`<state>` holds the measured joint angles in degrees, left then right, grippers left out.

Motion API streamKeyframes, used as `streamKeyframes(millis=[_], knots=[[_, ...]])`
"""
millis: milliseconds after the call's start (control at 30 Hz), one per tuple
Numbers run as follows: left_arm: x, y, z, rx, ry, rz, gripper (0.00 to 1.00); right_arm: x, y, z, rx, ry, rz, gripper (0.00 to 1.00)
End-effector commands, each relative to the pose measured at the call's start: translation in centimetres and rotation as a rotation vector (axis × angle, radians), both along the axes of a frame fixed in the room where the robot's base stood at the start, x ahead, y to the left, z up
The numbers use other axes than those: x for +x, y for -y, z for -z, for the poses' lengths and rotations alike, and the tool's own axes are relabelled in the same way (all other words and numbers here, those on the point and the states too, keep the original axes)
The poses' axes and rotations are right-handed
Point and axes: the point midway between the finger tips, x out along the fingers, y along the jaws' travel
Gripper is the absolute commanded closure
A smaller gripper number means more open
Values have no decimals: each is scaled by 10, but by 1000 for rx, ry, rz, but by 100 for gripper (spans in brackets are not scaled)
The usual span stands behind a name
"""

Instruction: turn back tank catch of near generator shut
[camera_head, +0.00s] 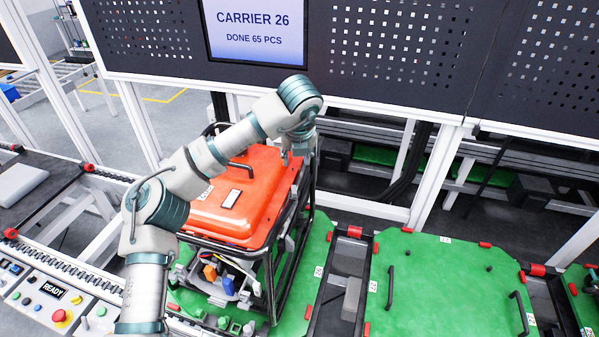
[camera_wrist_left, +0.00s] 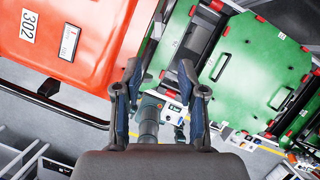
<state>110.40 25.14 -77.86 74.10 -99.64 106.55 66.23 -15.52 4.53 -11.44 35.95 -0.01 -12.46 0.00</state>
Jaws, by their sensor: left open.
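The near generator has an orange-red tank (camera_head: 243,200) on top, inside a black tube frame (camera_head: 272,277), and stands on a green carrier plate. My left arm reaches over the tank from the left. My left gripper (camera_head: 297,150) is at the tank's far right corner, seen small and partly edge-on. In the left wrist view the gripper (camera_wrist_left: 160,98) has its two fingers apart with nothing between them, and the orange tank (camera_wrist_left: 85,25) with label 302 is at upper left. I cannot make out the back tank catch; the arm and gripper cover part of that area. My right gripper is not in view.
Green carrier plates (camera_head: 425,285) with black handles lie to the right, with nothing standing on them. A dark perforated panel with a screen (camera_head: 256,30) stands behind the tank. A control panel with a red button (camera_head: 62,316) is at lower left.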

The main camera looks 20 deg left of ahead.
Motion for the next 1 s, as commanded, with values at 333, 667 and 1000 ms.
streamKeyframes(millis=[333, 667, 1000], knots=[[27, -9, 62, 2, -11, -1, 59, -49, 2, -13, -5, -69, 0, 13], [52, -18, 130, 1, -9, 1, 59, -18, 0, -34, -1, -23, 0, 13], [64, -23, 162, 0, -5, 1, 59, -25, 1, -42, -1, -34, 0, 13]])
